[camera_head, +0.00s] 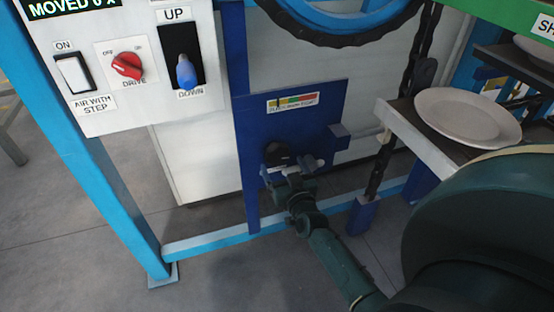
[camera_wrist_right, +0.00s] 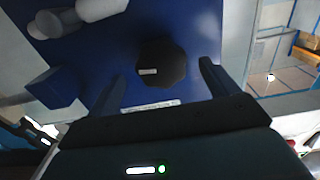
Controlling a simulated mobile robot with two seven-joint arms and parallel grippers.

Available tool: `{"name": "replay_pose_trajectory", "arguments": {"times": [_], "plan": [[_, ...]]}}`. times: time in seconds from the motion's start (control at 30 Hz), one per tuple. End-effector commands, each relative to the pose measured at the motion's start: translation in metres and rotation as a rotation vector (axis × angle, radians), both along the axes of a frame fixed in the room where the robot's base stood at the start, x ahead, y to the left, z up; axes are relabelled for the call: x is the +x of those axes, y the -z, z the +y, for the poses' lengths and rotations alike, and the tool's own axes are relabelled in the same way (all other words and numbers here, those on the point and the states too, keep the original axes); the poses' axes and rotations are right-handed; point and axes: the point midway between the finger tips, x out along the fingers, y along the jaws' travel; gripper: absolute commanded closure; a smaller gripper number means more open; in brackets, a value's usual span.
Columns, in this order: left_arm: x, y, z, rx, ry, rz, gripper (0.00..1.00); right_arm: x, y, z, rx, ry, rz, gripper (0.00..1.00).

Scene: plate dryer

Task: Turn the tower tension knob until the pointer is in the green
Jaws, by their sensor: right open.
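The tension knob (camera_head: 277,153) is black and sits on a dark blue panel (camera_head: 325,115). In the wrist view the knob (camera_wrist_right: 162,62) is many-sided with a small pale mark. The coloured gauge strip (camera_head: 293,102) is above it; its pointer is too small to read surely. My right gripper (camera_head: 290,168) is at the knob, partly covering it in the head view. In the wrist view its fingers (camera_wrist_right: 162,84) are open, one on each side of the knob's near part, with gaps visible. I see no grip on it. My left gripper is not in view.
A white control box (camera_head: 130,55) with a red drive switch (camera_head: 127,65) and a blue-tipped lever (camera_head: 186,72) is at upper left. A white plate (camera_head: 468,115) lies on a shelf at right. A small blue block (camera_head: 339,131) juts from the panel, right of the knob.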

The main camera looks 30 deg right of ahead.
Motion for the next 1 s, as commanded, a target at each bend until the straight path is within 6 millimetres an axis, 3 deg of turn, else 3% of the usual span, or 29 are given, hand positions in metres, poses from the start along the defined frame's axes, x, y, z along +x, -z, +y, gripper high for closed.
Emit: {"name": "replay_pose_trajectory", "arguments": {"times": [0.1, 0.3, 0.67, 1.0], "plan": [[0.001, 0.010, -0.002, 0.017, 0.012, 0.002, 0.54, 0.023, 0.001, -0.006, -0.001, 0.000, -0.003, 0.14], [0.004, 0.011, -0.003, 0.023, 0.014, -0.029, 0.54, 0.044, 0.001, -0.011, 0.000, -0.001, 0.000, 0.14], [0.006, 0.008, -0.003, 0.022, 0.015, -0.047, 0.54, 0.049, 0.000, -0.012, 0.000, -0.001, 0.001, 0.14], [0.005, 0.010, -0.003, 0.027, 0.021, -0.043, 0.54, 0.049, 0.000, -0.012, 0.000, -0.001, 0.001, 0.40]]}}
